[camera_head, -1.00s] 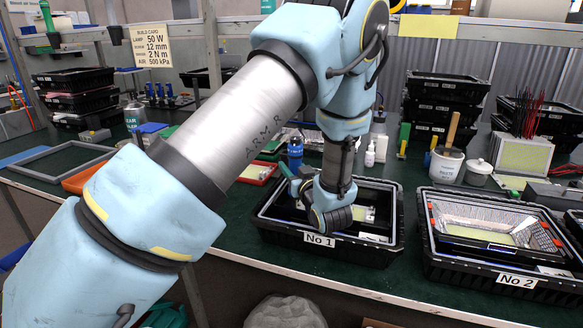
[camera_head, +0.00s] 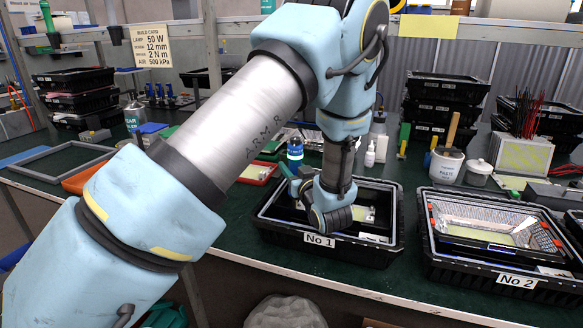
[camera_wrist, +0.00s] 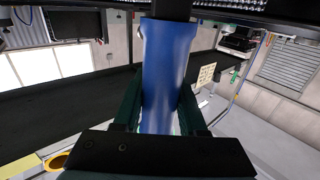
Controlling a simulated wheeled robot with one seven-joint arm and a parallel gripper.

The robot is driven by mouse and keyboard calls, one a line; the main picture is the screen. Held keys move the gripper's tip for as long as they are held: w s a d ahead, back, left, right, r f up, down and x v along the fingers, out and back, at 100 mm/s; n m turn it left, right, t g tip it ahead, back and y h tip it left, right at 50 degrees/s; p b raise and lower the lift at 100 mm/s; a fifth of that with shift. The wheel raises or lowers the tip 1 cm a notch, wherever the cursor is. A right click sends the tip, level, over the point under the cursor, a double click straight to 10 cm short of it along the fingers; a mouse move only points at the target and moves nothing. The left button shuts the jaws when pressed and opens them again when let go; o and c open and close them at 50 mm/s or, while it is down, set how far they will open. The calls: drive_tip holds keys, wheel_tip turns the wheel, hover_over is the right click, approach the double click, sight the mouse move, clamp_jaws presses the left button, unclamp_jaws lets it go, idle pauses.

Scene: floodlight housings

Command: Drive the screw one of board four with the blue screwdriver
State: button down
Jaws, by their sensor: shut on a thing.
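My gripper (camera_wrist: 160,95) is shut on the blue screwdriver (camera_wrist: 168,70), whose smooth blue handle stands between the dark green fingers in the wrist view. A dark part shows at the handle's upper end there; the tip is not visible. In the head view my gripper (camera_head: 296,184) is low over the left part of the black tray marked No 1 (camera_head: 268,236). My wrist covers part of that tray. A small pale part (camera_head: 362,214) lies inside it. I cannot make out board four or its screw one in either view.
The tray marked No 2 (camera_head: 450,268) stands right of No 1 and holds a housing with a shiny reflector. A blue bottle-like container (camera_head: 295,150) is close behind my gripper. A white mug with tools (camera_head: 445,168) and stacked black crates (camera_head: 440,105) stand behind.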

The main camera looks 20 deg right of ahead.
wheel_tip(320, 180, up, 10)
drive_tip(key=p, duration=0.5)
drive_tip(key=shift+f, duration=0.25)
idle(0.6)
idle(0.5)
